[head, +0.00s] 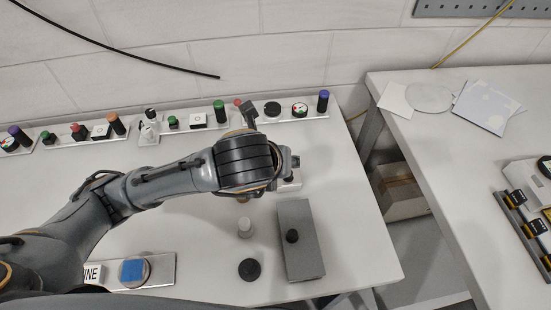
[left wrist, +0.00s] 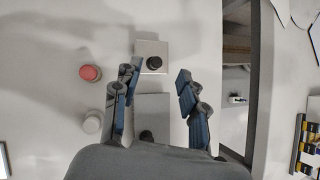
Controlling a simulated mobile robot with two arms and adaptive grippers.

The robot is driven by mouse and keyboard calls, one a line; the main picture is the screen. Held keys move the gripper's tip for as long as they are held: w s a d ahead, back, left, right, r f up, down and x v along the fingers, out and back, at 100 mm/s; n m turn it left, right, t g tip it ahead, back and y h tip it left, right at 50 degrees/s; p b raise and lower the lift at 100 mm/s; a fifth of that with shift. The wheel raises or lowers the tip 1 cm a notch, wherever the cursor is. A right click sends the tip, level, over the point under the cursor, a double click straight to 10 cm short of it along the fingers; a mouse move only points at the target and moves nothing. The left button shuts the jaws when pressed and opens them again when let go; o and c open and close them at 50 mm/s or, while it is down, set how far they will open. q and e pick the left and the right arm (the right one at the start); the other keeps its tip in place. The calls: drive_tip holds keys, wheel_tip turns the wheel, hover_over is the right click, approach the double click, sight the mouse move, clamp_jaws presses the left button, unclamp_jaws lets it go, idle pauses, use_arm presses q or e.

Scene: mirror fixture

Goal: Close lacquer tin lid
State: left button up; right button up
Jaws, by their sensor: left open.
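A long grey box with a black knob (head: 308,258) lies on the table in the head view. Its grey top also shows between my fingers in the left wrist view (left wrist: 152,108). Just beyond it is a small pale square piece with a black knob, in the left wrist view (left wrist: 141,48); my arm partly hides it in the head view. I cannot tell for sure which is the lacquer tin or its lid. My left gripper (left wrist: 157,88) is open and empty, its fingers spread to either side above these pieces. My right gripper is not in view.
A red-topped cylinder (left wrist: 90,73) and a white cylinder (left wrist: 92,124) stand left of the fingers. A black disc (head: 249,269) lies near the front. Button panels (head: 205,120) line the back wall. The table's right edge (head: 372,195) is close; a gap separates the second table.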

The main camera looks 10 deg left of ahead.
use_arm(q)
drive_tip(key=v, duration=0.3)
drive_tip(key=shift+s+a+r, duration=0.1)
drive_tip(key=shift+s+r, duration=0.15)
drive_tip(key=shift+r, duration=0.05)
idle(0.3)
